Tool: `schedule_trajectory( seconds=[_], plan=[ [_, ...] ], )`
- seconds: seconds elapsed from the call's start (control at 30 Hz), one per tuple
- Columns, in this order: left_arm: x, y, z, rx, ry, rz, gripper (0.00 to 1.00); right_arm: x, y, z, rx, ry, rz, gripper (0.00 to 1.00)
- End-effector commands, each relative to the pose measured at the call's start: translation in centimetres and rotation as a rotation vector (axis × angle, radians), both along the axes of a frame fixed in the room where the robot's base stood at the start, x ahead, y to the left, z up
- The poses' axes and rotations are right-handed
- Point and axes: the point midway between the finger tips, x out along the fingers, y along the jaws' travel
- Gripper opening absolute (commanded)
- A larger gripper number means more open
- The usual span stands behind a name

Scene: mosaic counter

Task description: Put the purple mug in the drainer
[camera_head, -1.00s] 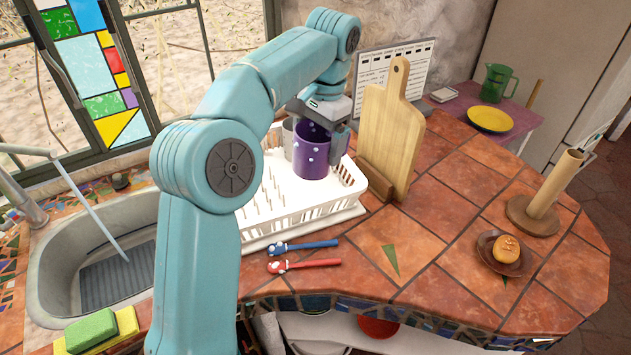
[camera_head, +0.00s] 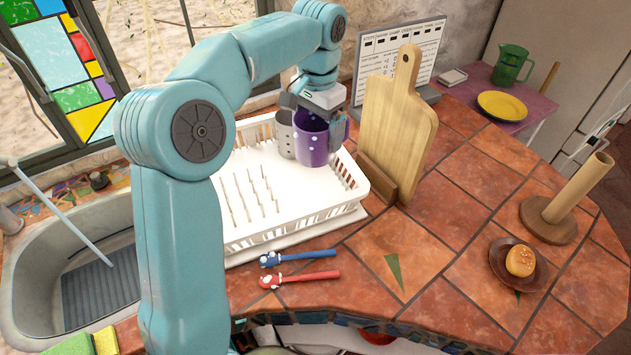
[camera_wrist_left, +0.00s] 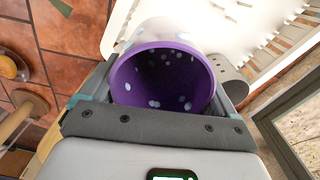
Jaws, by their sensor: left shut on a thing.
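The purple mug (camera_head: 313,143) with pale dots is in my left gripper (camera_head: 322,122), over the right end of the white drainer (camera_head: 286,222). In the left wrist view the mug (camera_wrist_left: 163,80) shows its open mouth toward the camera, between the fingers of my left gripper (camera_wrist_left: 160,95). The mug looks upright. I cannot tell whether its base touches the drainer (camera_wrist_left: 255,25). A grey metal cutlery cup (camera_head: 285,133) stands just left of the mug; it also shows in the left wrist view (camera_wrist_left: 231,80). My right gripper is not in view.
A wooden cutting board (camera_head: 397,130) stands just right of the drainer. Blue (camera_head: 297,256) and red (camera_head: 300,279) utensils lie in front of it. The sink (camera_head: 35,235) is at left. A bun (camera_head: 520,261) on a plate and a wooden holder (camera_head: 575,190) stand at right.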

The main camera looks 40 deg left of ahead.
Motion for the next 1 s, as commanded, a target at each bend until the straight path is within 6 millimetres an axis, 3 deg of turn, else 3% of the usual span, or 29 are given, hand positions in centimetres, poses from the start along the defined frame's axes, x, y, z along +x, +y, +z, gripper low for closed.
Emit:
schedule_trajectory(
  seconds=[0.1, 0.33, 0.73, 1.0],
  plan=[
    [-0.3, -0.2, -3.7, -0.002, 0.005, 0.000, 0.49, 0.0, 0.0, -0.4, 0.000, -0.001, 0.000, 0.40],
    [-0.2, -0.2, -9.4, -0.001, 0.003, 0.000, 0.49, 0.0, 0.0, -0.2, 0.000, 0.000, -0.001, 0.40],
    [0.2, 0.0, -14.5, -0.001, 0.003, 0.000, 0.49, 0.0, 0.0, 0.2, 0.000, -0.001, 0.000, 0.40],
    [0.3, 0.0, -15.3, 0.000, 0.000, -0.001, 0.49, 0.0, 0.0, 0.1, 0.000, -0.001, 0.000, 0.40]
  ],
)
